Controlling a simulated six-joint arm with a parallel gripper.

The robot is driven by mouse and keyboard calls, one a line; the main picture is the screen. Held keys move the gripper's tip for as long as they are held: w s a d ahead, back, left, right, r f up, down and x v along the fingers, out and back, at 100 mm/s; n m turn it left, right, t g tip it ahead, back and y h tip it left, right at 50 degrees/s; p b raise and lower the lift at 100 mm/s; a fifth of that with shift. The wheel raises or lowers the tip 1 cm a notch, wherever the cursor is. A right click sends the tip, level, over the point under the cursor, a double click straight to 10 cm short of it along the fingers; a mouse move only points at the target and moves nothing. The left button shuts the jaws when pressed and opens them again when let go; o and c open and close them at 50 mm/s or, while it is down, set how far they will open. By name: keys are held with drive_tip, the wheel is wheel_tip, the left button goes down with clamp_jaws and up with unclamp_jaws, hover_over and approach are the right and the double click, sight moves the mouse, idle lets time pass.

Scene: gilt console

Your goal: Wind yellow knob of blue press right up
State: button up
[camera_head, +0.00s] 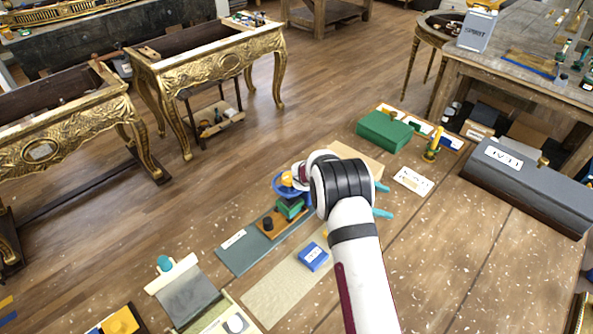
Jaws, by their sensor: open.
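A blue, rounded piece (279,189) with a yellow knob (287,179) on it stands at the left edge of my arm's wrist; this looks like the blue press, partly hidden by my wrist. How far the knob is wound cannot be told. My gripper (388,201) shows two teal fingertips to the right of the wrist, spread apart with nothing seen between them. It is over the bench, to the right of the press and apart from the knob.
A green block (290,208) and a brown board with a black knob (268,223) sit just below the press. A blue box (313,256) lies nearer. A green case (384,132), white card (413,181) and grey case (528,180) lie right. Bare bench shows at lower right.

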sight(289, 178)
drive_tip(key=s+a+n+t+h, duration=0.1)
drive_tip(key=a, duration=0.3)
drive_tip(key=s+a+n+t, duration=0.1)
drive_tip(key=a, duration=0.2)
drive_tip(key=s+a+r+n+t+h, duration=0.1)
drive_tip(key=s+a+n, duration=0.1)
drive_tip(key=a, duration=0.2)
drive_tip(key=shift+a+h, duration=0.3)
drive_tip(key=s+a+r+n+t+y, duration=0.1)
drive_tip(key=a+r+n+t+y, duration=0.1)
drive_tip(key=a+n+t, duration=0.5)
drive_tip(key=s+a+r+n+t+y, duration=0.2)
drive_tip(key=a+t, duration=0.2)
drive_tip(key=a, duration=0.8)
drive_tip(key=x, duration=1)
drive_tip(key=f+x, duration=0.1)
drive_tip(key=x, duration=0.4)
drive_tip(key=shift+w, duration=0.1)
drive_tip(key=shift+w+d, duration=0.3)
drive_tip(key=shift+w, duration=0.05)
